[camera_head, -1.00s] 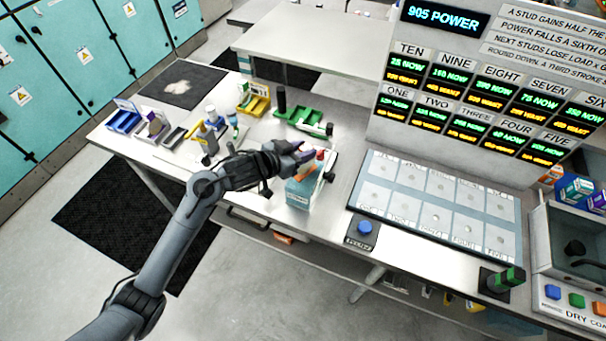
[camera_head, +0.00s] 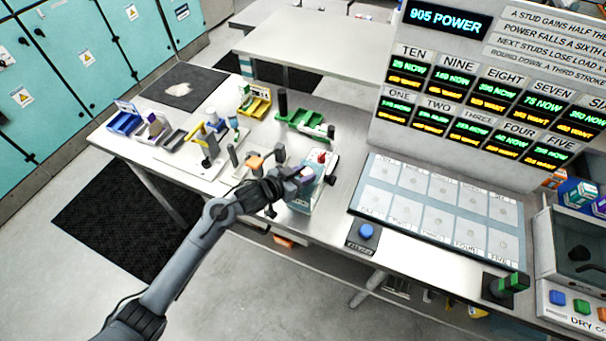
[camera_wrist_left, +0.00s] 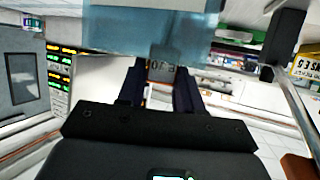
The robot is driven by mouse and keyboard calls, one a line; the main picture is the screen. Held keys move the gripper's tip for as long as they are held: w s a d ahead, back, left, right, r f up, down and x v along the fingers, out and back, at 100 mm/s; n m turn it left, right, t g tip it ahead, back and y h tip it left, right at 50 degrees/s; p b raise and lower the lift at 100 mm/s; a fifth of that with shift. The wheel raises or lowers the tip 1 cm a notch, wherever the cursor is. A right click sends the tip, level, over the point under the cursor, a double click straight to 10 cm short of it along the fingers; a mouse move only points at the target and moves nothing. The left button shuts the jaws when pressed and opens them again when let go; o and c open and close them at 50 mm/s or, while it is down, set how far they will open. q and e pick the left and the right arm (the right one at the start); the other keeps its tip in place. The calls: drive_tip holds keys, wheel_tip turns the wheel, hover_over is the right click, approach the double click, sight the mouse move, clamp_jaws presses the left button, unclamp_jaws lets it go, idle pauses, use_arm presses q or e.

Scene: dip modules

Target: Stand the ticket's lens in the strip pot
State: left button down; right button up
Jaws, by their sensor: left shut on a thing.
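My left gripper (camera_head: 303,179) is shut at the front edge of the bench, beside a pale blue container (camera_head: 299,205) that it partly covers. In the left wrist view the fingers (camera_wrist_left: 160,82) have a small greyish lettered patch between them. The held thing is mostly hidden, and I cannot tell whether it is the lens. A translucent blue surface (camera_wrist_left: 150,38) fills the top of that view, close to the fingers. I cannot tell for sure which container is the strip pot. My right gripper is not in view.
A red-topped device (camera_head: 321,158) stands just behind the gripper. Green (camera_head: 299,117), yellow (camera_head: 259,104) and blue (camera_head: 124,122) trays and several stands are on the bench. A grid panel (camera_head: 435,205) and a blue button (camera_head: 366,231) lie to the right.

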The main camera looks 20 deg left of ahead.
use_arm(q)
drive_tip(key=shift+f, duration=0.1)
drive_tip(key=c, duration=0.7)
unclamp_jaws()
drive_tip(key=shift+c, duration=0.2)
